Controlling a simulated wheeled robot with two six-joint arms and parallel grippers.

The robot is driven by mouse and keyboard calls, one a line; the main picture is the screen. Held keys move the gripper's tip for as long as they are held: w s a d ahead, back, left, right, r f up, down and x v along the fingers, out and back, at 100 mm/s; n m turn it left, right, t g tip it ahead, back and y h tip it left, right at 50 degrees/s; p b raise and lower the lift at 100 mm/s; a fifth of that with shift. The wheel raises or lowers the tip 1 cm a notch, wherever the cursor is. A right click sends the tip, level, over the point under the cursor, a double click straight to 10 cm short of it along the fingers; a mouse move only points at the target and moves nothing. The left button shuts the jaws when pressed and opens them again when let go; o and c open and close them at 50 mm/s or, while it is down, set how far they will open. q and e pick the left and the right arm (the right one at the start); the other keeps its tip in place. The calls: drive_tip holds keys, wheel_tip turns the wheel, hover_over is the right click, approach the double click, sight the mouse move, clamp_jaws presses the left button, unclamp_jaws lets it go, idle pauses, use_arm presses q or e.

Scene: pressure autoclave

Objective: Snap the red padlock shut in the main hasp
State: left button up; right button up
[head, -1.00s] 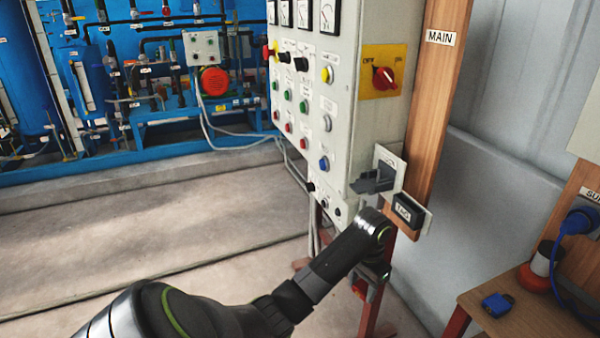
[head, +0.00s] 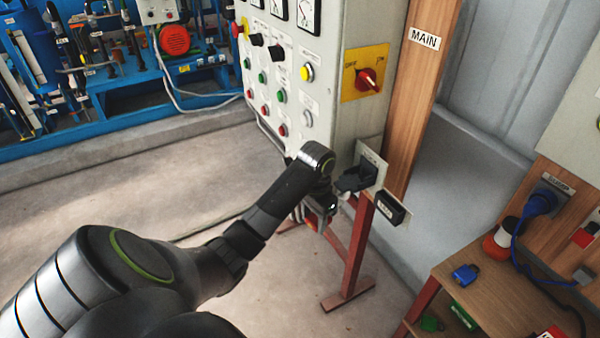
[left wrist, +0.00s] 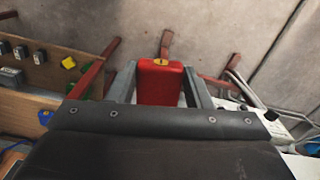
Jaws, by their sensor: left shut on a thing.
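The red padlock (left wrist: 160,84) is between the two grey fingers of my left gripper (left wrist: 161,92) in the left wrist view. The gripper is shut on it. In the head view my left gripper (head: 318,214) points downward, with a little of the padlock's red body (head: 311,219) showing. The main hasp, a dark fitting (head: 368,172) on a pale plate, is low on the wooden post under the MAIN label (head: 424,39). My gripper is left of and a little below it in the picture, apart from it. I cannot make out the padlock's shackle clearly. My right gripper is not in view.
A black labelled block (head: 391,208) is fixed beside the hasp. The grey control panel (head: 325,110) with a red rotary switch (head: 367,81) rises above my gripper. A wooden bench (head: 480,300) with a blue padlock (head: 465,273) is at right. Open concrete floor lies at left.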

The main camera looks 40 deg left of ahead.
use_arm(q)
drive_tip(key=s+a+r+m+p, duration=0.1)
drive_tip(key=s+r+m+p, duration=0.1)
drive_tip(key=r+p, duration=0.9)
drive_tip(key=shift+s+a+r, duration=0.2)
drive_tip(key=shift+s+r, duration=0.15)
drive_tip(key=shift+s, duration=0.45)
drive_tip(key=shift+w, duration=0.15)
drive_tip(key=shift+w+d+b, duration=0.1)
drive_tip(key=shift+w+d, duration=0.25)
drive_tip(key=shift+w, duration=0.5)
drive_tip(key=shift+w+d+b, duration=0.15)
drive_tip(key=shift+w+d, duration=0.25)
drive_tip(key=shift+w, duration=0.45)
drive_tip(key=shift+w+d+b, duration=0.1)
drive_tip(key=shift+w+d, duration=0.25)
drive_tip(key=shift+w, duration=0.5)
drive_tip(key=shift+p, duration=0.3)
